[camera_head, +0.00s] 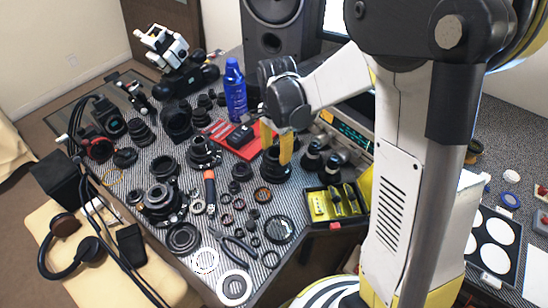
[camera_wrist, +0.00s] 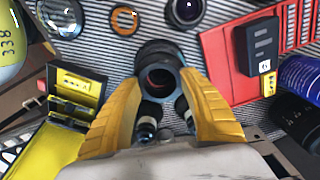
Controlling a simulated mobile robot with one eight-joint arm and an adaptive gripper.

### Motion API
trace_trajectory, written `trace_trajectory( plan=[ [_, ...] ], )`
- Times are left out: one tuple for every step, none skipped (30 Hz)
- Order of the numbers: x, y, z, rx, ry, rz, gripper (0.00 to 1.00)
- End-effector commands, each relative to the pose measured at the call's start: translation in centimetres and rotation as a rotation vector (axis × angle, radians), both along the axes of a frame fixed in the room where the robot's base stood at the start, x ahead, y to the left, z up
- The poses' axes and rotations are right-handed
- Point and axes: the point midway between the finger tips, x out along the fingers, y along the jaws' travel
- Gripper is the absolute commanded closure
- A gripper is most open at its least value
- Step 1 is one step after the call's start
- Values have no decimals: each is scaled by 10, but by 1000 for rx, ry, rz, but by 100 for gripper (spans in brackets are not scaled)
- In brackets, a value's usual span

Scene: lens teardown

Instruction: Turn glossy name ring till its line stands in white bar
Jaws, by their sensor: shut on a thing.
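A black lens (camera_head: 275,168) stands upright on the striped mat, between the yellow fingers of my gripper (camera_head: 276,146). In the wrist view the lens (camera_wrist: 158,54) shows as a dark barrel with a round front opening and a reddish glint inside. My gripper (camera_wrist: 160,80) is shut on its upper part, one finger on each side. The glossy name ring cannot be told apart from the rest of the front. Its line and the white bar are too small or hidden to make out.
Two dark cylinders with pale tops (camera_head: 313,156) stand close at the right. A yellow and black tray (camera_head: 336,203) is in front of them. Loose rings and lens parts crowd the mat.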

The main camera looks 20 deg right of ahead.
Motion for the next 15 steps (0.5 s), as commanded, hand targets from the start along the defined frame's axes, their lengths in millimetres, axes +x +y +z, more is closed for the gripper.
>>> trace_trajectory(
  plan=[
    [0,0,0,0,1,-47,91],
    [0,0,0,0,1,-41,41],
    [0,0,0,0,1,-38,29],
    [0,0,0,0,0,-37,26],
    [0,0,0,0,0,-37,26],
    [0,0,0,0,0,-37,26],
    [0,0,0,0,0,-36,26],
    [0,0,0,0,0,-36,26],
    [0,0,0,0,0,-36,26],
    [0,0,0,0,0,-36,26],
    [0,0,0,0,0,-35,26],
    [0,0,0,0,0,-35,26],
    [0,0,1,0,0,-35,26],
    [0,0,2,0,0,-35,26],
    [0,0,6,0,0,-35,26]
  ],
)
